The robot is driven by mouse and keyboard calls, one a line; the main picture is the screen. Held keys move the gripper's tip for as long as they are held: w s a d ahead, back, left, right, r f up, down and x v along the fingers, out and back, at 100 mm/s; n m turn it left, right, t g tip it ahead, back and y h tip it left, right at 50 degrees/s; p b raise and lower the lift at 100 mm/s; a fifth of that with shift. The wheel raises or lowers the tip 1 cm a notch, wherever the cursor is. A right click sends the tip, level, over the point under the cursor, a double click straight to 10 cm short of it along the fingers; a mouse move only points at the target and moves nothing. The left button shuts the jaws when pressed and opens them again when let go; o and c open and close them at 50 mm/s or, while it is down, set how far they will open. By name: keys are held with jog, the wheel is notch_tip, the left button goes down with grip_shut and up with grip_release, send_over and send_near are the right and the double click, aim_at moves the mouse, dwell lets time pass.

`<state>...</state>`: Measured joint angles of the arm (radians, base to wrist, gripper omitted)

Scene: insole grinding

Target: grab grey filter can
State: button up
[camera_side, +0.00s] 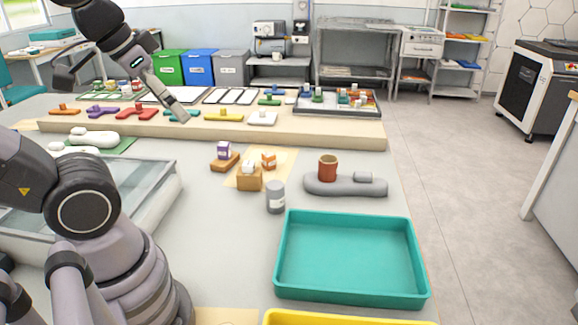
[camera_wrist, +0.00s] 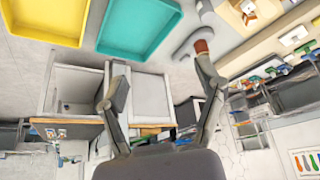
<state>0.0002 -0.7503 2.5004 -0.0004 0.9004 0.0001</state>
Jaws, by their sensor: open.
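The grey filter can (camera_side: 275,197) stands upright on the table in the side view, with a pale label band. It is just off the back left corner of the teal tray (camera_side: 283,262). My gripper (camera_side: 125,97) is high at the upper left, over the raised board and well away from the can. In the wrist view my gripper (camera_wrist: 158,75) has its two fingers spread wide with nothing held between them. The can is not clearly identifiable there; the teal tray (camera_wrist: 140,28) shows at the top.
A grey rest (camera_side: 340,186) with a red-brown cup (camera_side: 328,168) lies right of the can. Small brown blocks with bottles (camera_side: 249,178) stand just left of it. A long raised board (camera_side: 320,136) with coloured pieces runs behind. A yellow tray (camera_side: 330,319) is at the front.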

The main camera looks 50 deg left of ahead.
jog(key=shift+o, duration=0.2)
jog(key=o, duration=0.3)
